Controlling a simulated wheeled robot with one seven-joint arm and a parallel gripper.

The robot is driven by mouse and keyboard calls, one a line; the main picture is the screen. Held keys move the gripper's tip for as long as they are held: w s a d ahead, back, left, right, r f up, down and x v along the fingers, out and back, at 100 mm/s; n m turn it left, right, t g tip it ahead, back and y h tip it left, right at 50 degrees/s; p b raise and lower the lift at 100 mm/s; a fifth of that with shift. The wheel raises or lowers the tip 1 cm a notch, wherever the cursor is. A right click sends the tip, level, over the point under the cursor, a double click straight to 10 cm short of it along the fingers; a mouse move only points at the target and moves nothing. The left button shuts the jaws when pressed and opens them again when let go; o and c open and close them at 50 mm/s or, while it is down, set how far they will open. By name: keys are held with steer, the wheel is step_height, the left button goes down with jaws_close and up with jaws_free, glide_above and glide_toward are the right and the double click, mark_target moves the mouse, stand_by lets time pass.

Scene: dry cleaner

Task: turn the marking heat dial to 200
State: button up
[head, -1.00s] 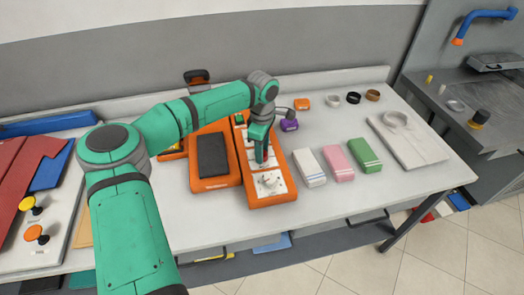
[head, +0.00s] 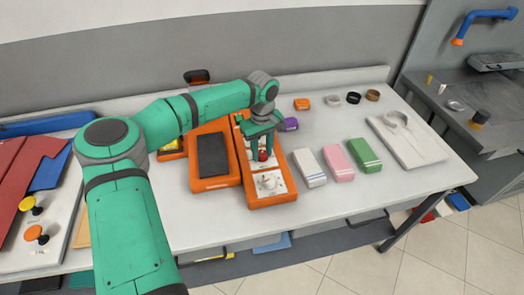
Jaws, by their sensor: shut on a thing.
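An orange control box (head: 270,201) with white plates lies on the table, beside an orange press with a dark pad (head: 212,155). A red knob (head: 263,156) sits on the box's middle plate. My gripper (head: 262,152) points down over it, with one finger on each side, shut on the red knob. A white knob (head: 268,181) sits on the plate nearest the front. The labels and scale numbers are too small to read, so I cannot tell the dial's setting. The fingers and wrist hide part of the box's far end.
White (head: 309,168), pink (head: 338,163) and green (head: 365,155) packs lie to the right of the box. A purple item (head: 290,124) and an orange item (head: 301,104) sit behind. The table front is clear.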

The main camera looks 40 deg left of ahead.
mark_target(262, 153)
steer(key=shift+a, duration=0.1)
stand_by(0.4)
steer(key=o, duration=1.1)
steer(key=shift+c, duration=0.2)
step_height(262, 153, up, 11)
steer(key=shift+f, duration=0.15)
